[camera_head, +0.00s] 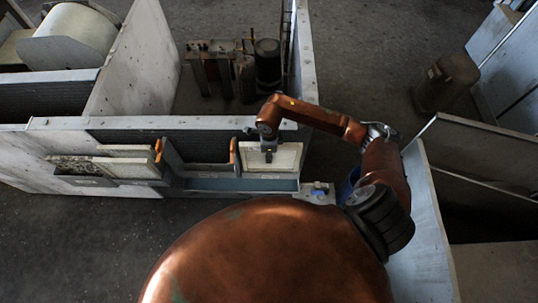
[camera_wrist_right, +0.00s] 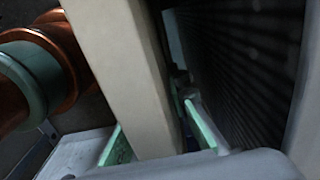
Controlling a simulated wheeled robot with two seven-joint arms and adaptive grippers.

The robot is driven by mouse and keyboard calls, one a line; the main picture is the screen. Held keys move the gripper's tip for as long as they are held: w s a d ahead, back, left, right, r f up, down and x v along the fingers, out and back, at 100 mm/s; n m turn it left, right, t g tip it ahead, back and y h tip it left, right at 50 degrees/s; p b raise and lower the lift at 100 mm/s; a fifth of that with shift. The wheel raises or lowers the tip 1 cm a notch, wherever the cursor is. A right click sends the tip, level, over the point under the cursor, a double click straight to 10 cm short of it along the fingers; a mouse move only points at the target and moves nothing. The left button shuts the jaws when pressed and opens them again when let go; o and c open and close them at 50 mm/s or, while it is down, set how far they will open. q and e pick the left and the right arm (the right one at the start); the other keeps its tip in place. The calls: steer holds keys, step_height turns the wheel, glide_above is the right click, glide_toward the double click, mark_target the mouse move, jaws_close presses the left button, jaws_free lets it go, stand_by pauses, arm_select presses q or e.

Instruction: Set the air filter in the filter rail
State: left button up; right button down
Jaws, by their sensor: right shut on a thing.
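The air filter, a pale cream-white framed panel (camera_head: 287,160), stands upright at the front of the housing, right of a dark opening flanked by two orange posts. My right gripper (camera_head: 268,155) is shut on its upper edge. In the right wrist view the cream edge of the filter (camera_wrist_right: 125,75) runs between the green fingertips (camera_wrist_right: 158,138). A blue-grey channel (camera_head: 240,184), which looks like the filter rail, runs below the opening and the filter. I cannot tell whether the filter's lower edge is in it. My left gripper is not in view.
A dark finned surface (camera_wrist_right: 235,60) is close beside the filter in the right wrist view. A dirty panel (camera_head: 100,165) sits at the housing's left front. The dark opening (camera_head: 200,150) lies between the posts. A grey partition (camera_head: 485,155) stands at right.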

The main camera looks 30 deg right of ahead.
steer(key=shift+f+b, duration=0.8)
steer(key=shift+f, duration=0.5)
steer(key=shift+f+b, duration=0.7)
steer(key=shift+f, duration=0.1)
steer(key=shift+f+b, duration=0.45)
steer(key=shift+f, duration=0.2)
stand_by(0.5)
steer(key=c, duration=1.8)
jaws_free()
steer(key=shift+o, duration=0.2)
